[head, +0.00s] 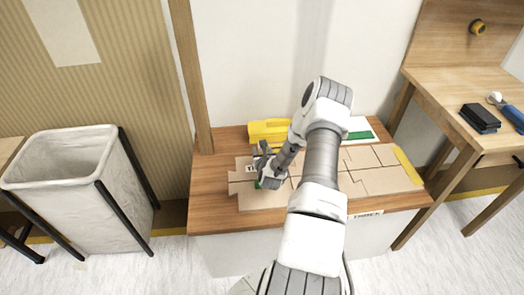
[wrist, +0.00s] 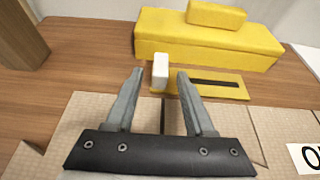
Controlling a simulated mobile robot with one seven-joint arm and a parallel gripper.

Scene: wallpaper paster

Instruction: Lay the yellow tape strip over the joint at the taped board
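My gripper (head: 263,158) is over the left part of the cardboard boards on the wooden table. In the wrist view my gripper (wrist: 158,75) is open, its two grey fingers apart. A small white block (wrist: 160,71) shows in the gap near the fingertips; I see no finger touching it. Behind it lies a flat yellow piece (wrist: 222,87) with a dark slot, in front of a yellow box (wrist: 205,38). The yellow box (head: 270,130) also shows in the head view. A yellow strip (head: 407,165) lies along the right end of the boards (head: 368,178). My arm hides part of the boards.
A white and green sheet (head: 360,131) lies at the back of the table (head: 215,205). A wooden post (head: 190,75) stands at its back left. A bin (head: 75,185) is at left. A side bench (head: 455,85) at right holds a black box (head: 480,118).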

